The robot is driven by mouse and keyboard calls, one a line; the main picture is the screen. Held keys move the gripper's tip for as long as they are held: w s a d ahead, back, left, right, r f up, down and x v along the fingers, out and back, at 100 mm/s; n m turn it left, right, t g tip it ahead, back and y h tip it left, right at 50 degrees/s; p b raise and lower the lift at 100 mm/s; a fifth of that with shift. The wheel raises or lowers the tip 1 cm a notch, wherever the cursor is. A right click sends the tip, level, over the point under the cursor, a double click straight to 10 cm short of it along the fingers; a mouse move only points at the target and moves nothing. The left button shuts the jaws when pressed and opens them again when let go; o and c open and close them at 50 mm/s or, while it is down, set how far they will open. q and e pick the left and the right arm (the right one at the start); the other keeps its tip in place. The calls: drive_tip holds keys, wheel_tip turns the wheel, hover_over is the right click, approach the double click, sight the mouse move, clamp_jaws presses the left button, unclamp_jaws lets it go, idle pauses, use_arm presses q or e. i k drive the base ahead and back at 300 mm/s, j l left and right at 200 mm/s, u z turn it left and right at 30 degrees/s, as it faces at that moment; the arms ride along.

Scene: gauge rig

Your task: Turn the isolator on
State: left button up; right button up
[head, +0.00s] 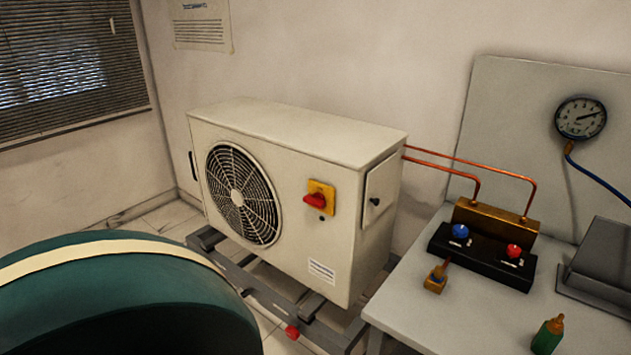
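The isolator (315,200) is a red rotary handle on a yellow plate (327,189). It is on the front of a cream outdoor unit (300,250), to the right of the round fan grille (243,195). The red handle lies roughly level, tilted slightly. I cannot read any on or off marking on it. A small dark dot sits just below the plate. Neither of my grippers shows in the head view.
A large dark green rounded body with a cream band (110,290) fills the lower left. The unit stands on a grey frame (260,290). At the right, a table (480,310) bears a valve block (480,255), small bottles and a grey box. A gauge (580,118) hangs behind.

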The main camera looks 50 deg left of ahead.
sight(317, 200)
drive_tip(key=u, duration=1.45)
